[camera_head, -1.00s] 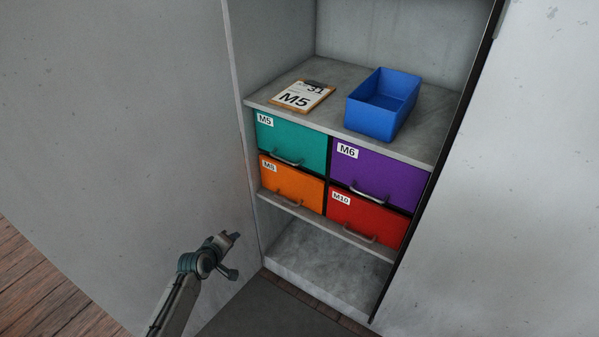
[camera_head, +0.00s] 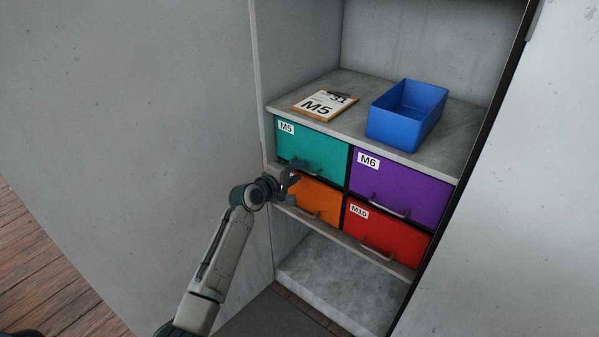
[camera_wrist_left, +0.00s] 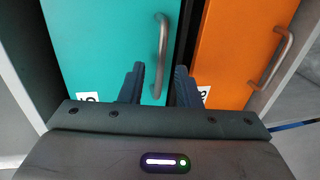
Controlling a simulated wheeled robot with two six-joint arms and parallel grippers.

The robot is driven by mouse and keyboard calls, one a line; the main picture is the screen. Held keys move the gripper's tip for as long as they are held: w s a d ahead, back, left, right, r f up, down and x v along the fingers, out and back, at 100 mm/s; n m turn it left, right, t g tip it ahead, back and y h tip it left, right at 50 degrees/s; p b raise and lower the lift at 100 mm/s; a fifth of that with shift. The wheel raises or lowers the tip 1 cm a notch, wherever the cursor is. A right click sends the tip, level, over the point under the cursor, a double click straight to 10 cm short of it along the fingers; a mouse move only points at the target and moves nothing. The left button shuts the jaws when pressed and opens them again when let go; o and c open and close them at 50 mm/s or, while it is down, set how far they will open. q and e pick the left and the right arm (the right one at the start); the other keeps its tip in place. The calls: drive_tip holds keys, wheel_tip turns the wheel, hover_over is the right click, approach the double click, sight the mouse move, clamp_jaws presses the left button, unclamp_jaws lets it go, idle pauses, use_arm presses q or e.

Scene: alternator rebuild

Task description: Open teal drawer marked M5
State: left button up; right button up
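The teal drawer (camera_head: 318,150) marked M5 is the upper left of the drawers in the cabinet and is shut. It also fills the left of the left wrist view (camera_wrist_left: 95,45). Its grey bar handle (camera_wrist_left: 161,55) shows whole there; in the head view my gripper partly covers it. My left gripper (camera_head: 292,184) is in front of the handle, low by the teal drawer's bottom edge. Its two fingers (camera_wrist_left: 160,78) are apart, with the handle's end seen between them; I cannot tell whether they reach around it. My right gripper is not in view.
An orange drawer (camera_head: 322,200) is below, a purple M6 drawer (camera_head: 398,190) to the right, a red M10 drawer (camera_head: 385,237) below that. A blue bin (camera_head: 405,115) and an M5 clipboard (camera_head: 322,104) rest on the shelf above. The cabinet's left wall (camera_head: 258,110) stands close to my gripper.

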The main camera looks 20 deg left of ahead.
use_arm(q)
drive_tip(key=shift+x, duration=1.15)
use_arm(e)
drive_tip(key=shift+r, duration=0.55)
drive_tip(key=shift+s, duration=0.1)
use_arm(q)
clamp_jaws()
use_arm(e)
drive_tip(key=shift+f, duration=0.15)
use_arm(q)
drive_tip(key=shift+s+a, duration=0.1)
